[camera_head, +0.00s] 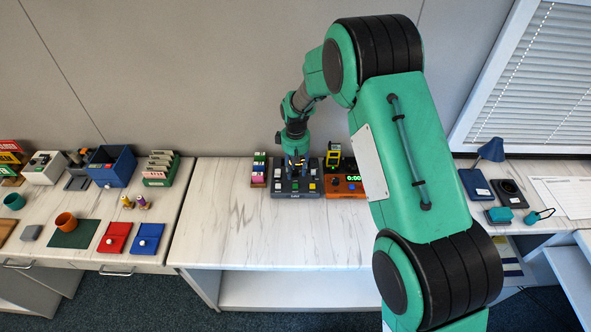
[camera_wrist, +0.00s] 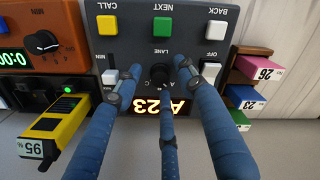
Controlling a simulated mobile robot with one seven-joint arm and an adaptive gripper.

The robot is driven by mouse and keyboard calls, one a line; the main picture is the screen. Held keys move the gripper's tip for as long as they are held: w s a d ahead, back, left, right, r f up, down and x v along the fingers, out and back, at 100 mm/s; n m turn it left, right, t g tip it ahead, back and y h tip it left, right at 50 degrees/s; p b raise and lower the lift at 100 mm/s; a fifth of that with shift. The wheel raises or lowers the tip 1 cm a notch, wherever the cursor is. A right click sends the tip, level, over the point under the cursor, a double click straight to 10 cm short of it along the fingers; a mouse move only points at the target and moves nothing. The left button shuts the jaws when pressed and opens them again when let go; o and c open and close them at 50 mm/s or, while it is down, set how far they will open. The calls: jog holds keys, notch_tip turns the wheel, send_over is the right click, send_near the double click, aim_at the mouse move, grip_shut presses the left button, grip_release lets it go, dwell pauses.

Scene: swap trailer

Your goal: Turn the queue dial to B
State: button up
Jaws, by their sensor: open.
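The dark grey queue console (camera_head: 287,193) stands on the marble-topped counter under my gripper. In the wrist view the console (camera_wrist: 135,48) carries the black queue dial (camera_wrist: 160,73) below the LANE label. A letter C shows beside the dial; the dial's pointer setting is hard to make out. My gripper (camera_wrist: 162,78) is open, with its blue fingers spread around the dial, one on each side and one below. I cannot tell whether they touch it. In the head view my gripper (camera_head: 295,165) hangs over the console's back part, hiding the dial.
Yellow, green and white buttons (camera_wrist: 161,27) and two white switches (camera_wrist: 211,71) surround the dial. A lit display (camera_wrist: 155,106) lies close behind it. An orange timer (camera_head: 345,187) with a yellow handheld device (camera_head: 333,155) and a colored tag rack (camera_head: 259,170) flank the console. The counter's front is clear.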

grip_shut()
jog(key=shift+r+m+p, duration=0.1)
jog(key=shift+m+p, duration=0.25)
jog(key=shift+m, duration=0.15)
jog(key=m+p, duration=0.1)
jog(key=m, duration=0.1)
jog(key=shift+m+p, duration=0.3)
jog(key=m+p, duration=0.2)
jog(key=m, duration=0.3)
dwell(0.5)
grip_release()
